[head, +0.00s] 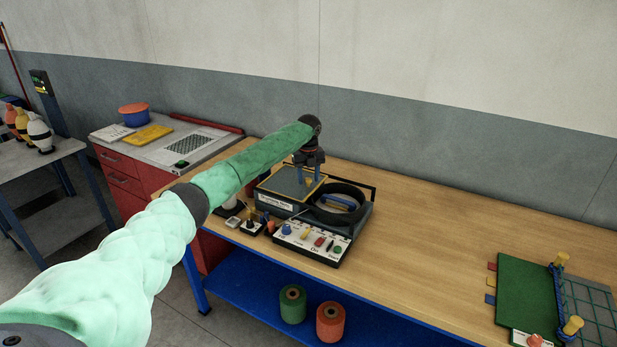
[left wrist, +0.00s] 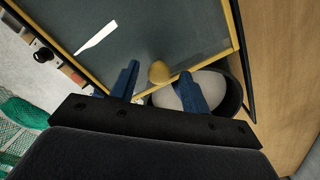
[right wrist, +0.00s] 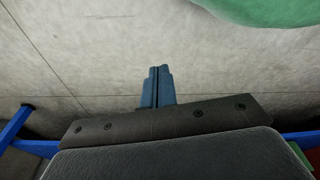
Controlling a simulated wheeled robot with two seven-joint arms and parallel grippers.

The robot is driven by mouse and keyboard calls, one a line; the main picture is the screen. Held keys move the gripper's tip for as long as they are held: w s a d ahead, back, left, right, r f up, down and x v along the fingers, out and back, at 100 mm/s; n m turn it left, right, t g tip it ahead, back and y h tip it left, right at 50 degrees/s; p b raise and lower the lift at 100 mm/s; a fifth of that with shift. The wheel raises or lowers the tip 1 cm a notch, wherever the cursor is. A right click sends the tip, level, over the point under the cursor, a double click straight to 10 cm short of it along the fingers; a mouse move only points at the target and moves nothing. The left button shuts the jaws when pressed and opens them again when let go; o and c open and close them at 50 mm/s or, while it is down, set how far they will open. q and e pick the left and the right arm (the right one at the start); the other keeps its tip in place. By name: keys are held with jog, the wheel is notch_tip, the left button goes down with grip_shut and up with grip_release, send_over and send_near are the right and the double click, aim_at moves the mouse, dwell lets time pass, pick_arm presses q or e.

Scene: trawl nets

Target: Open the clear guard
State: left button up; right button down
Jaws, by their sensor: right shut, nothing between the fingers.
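The clear guard (head: 285,183) is a see-through panel with a yellow frame, lying flat over the left part of a grey machine on the wooden bench. In the left wrist view the guard (left wrist: 165,30) fills the upper middle, with a round yellow knob (left wrist: 160,72) near its edge. My left gripper (head: 309,178) points down over the guard. In its wrist view the left gripper's fingers (left wrist: 158,75) are open, one on each side of the knob, with visible gaps. My right gripper (right wrist: 157,70) is shut and empty, over the concrete floor.
A black round ring (head: 340,203) sits right of the guard. A control panel (head: 312,243) with coloured knobs is in front. A green board with netting (head: 527,290) lies at the bench's right. The bench top (head: 430,230) between is clear. A wall stands behind.

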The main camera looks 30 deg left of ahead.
jog(key=shift+a+f, duration=0.1)
jog(key=shift+a, duration=0.05)
pick_arm(q)
jog(key=shift+r+b, duration=0.3)
jog(key=shift+r, duration=0.05)
notch_tip(320, 180, up, 5)
jog(key=shift+r+b, duration=0.15)
jog(key=shift+b, duration=0.9)
jog(key=shift+r, duration=0.9)
pick_arm(e)
notch_tip(320, 180, up, 7)
jog(key=w+a, duration=0.2)
jog(key=shift+w+a, duration=0.25)
pick_arm(q)
jog(key=shift+f, duration=0.1)
pick_arm(e)
jog(key=shift+f, duration=0.1)
